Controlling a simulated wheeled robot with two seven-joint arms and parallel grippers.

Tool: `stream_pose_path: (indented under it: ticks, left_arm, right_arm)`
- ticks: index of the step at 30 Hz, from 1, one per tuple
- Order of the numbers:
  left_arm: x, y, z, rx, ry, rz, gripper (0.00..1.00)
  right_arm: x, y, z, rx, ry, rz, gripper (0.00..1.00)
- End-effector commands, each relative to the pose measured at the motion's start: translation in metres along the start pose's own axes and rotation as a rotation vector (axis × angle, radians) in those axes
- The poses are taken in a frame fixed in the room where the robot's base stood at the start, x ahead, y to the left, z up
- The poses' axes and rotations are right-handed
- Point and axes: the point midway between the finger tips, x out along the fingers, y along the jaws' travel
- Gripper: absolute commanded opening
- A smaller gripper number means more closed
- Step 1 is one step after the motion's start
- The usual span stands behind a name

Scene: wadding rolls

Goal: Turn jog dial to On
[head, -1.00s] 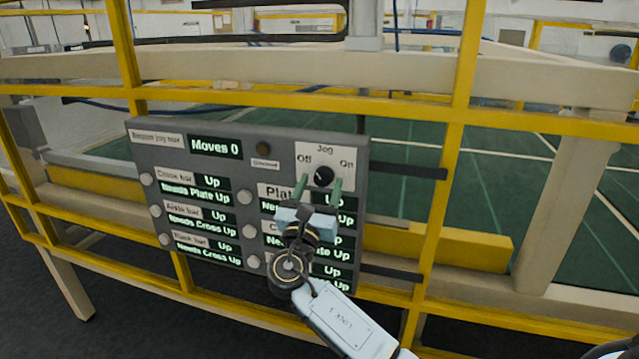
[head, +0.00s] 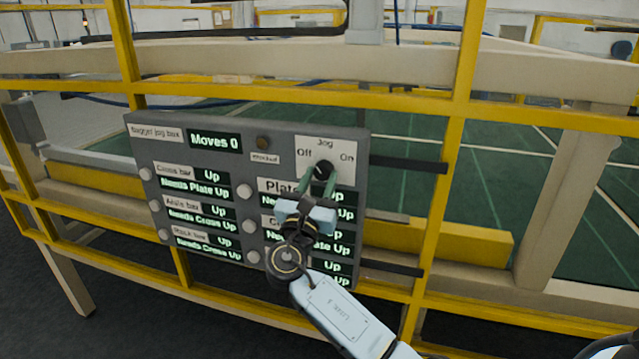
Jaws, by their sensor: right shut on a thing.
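The jog dial (head: 324,168) is a small black knob on a white plate (head: 345,147) at the upper right of the grey control box. The plate reads Jog, with Off at the left and On at the right. My right gripper (head: 318,180) reaches up from below, and its two green fingers are shut on the dial. The fingers cover part of the dial, so I cannot tell clearly which way its mark points. My left gripper is not in view.
The grey box (head: 260,135) carries several round white buttons and green-lit displays, one reading Moves 0 (head: 215,143). Yellow rails (head: 455,150) of a fence surround the box. A green floor (head: 560,230) lies behind the fence.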

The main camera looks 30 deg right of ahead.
Motion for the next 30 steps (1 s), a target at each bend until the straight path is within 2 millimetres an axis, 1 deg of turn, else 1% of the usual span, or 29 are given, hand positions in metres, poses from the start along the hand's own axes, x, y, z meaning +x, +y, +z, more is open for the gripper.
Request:
stream_pose_path:
  ticks: [1,8,18,24,30]
  left_arm:
    - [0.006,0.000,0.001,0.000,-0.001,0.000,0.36]
    - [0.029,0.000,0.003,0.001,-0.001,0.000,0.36]
    - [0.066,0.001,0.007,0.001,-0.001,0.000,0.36]
    - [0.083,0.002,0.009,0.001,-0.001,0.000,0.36]
    - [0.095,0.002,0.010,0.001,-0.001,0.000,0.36]
  right_arm:
    - [-0.001,0.001,-0.002,0.022,0.000,-0.009,0.13]
    - [-0.002,0.002,-0.003,0.172,0.000,-0.071,0.13]
    - [-0.001,0.005,-0.002,0.467,0.000,-0.194,0.13]
    - [-0.001,0.007,-0.001,0.643,0.001,-0.266,0.13]
    - [0.000,0.007,0.002,0.808,0.000,-0.335,0.13]
